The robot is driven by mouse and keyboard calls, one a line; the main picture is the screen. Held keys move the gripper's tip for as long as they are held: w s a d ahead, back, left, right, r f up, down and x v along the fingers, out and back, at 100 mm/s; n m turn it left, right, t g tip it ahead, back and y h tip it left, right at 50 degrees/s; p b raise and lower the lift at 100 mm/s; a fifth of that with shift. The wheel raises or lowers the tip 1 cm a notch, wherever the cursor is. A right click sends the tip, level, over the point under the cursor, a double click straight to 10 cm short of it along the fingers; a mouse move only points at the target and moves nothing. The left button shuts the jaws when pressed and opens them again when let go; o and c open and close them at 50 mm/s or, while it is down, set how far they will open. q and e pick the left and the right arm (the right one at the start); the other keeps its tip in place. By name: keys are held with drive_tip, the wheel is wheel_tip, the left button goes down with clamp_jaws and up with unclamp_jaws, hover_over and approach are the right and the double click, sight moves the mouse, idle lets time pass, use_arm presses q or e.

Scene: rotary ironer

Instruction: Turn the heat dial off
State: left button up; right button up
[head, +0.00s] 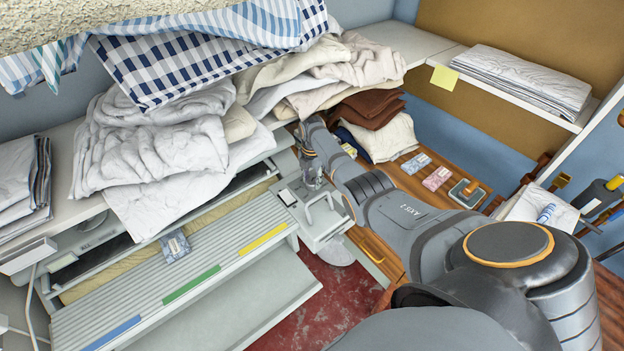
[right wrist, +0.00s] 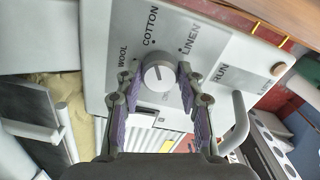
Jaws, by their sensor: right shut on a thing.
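The heat dial (right wrist: 157,73) is a round grey-white knob on the pale control panel of the ironer. Around it are printed the words WOOL, COTTON and LINEN, at its left, upper left and upper right. A short dark mark shows on its face, but I cannot tell surely which setting it points to. My right gripper (right wrist: 157,80) is shut on the dial, one fingertip on either side. In the head view the right gripper (head: 311,174) is at the ironer's end panel (head: 322,215), and the dial is hidden there. My left gripper is not in view.
A curved handle (right wrist: 239,120) stands out from the panel close to the right finger. RUN is printed farther right. White and cream laundry (head: 150,148) is piled above the ironer's slatted board (head: 190,268). A wooden bench (head: 410,182) with small boxes lies behind my right arm.

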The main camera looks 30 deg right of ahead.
sight(312, 181)
drive_tip(key=o, duration=1.2)
drive_tip(key=shift+r, duration=0.1)
wheel_tip(312, 181, up, 12)
drive_tip(key=shift+f, duration=0.1)
